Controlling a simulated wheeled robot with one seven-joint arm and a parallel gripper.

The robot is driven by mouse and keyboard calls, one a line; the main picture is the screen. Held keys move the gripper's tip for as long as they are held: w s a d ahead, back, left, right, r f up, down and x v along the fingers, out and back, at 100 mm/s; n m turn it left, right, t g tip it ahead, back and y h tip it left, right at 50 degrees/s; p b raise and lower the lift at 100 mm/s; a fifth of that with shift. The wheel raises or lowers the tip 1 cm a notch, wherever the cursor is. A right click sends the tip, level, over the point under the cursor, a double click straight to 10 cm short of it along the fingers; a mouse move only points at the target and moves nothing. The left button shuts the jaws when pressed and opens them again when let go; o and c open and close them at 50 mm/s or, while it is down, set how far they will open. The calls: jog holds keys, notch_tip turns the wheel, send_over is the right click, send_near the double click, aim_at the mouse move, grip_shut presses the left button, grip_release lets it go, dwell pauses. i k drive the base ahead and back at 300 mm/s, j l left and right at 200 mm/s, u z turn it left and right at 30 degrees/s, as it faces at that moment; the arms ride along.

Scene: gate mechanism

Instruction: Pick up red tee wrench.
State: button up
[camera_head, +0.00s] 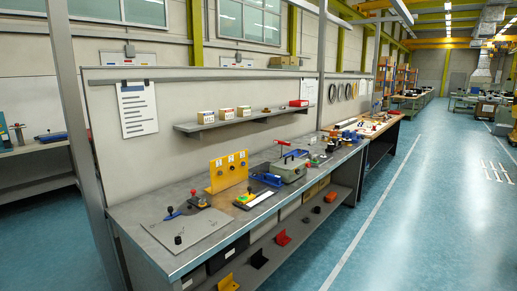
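A red T-shaped piece (282,143), which looks like the tee wrench, stands on the grey workbench (150,206), around its middle along the length. Its red crossbar lies roughly level on top of a thin stem. It is small in this view, and I cannot tell what its lower end rests in or on. It stands behind a grey-green box (289,172) and right of a yellow upright plate (228,172). My gripper is not in view.
A grey plate (187,231) with a blue-handled part lies at the bench's near end. A shelf (245,119) hangs above the bench. The blue floor (400,220) to the right is clear.

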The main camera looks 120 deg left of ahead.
aim_at(276, 141)
jog(key=u, duration=3.5)
jog(key=i+l+z, duration=0.3)
jog(key=i, duration=0.2)
jog(key=i+l+z, duration=0.3)
jog(key=i, duration=0.25)
jog(key=i+z, duration=0.3)
jog(key=i, duration=1.95)
jog(key=i+u, duration=0.15)
jog(key=i, duration=0.65)
jog(key=i+l+u, duration=0.15)
jog(key=i, duration=0.6)
jog(key=i+u, duration=0.25)
jog(key=u, duration=0.15)
jog(key=i+u, duration=0.25)
jog(key=u, duration=0.15)
jog(key=i+l+u, duration=0.1)
jog(key=u, duration=0.3)
jog(key=i+u, duration=0.25)
jog(key=u, duration=0.25)
jog(key=i+u, duration=0.25)
jog(key=u, duration=0.2)
jog(key=i+l+u, duration=0.25)
jog(key=u, duration=0.25)
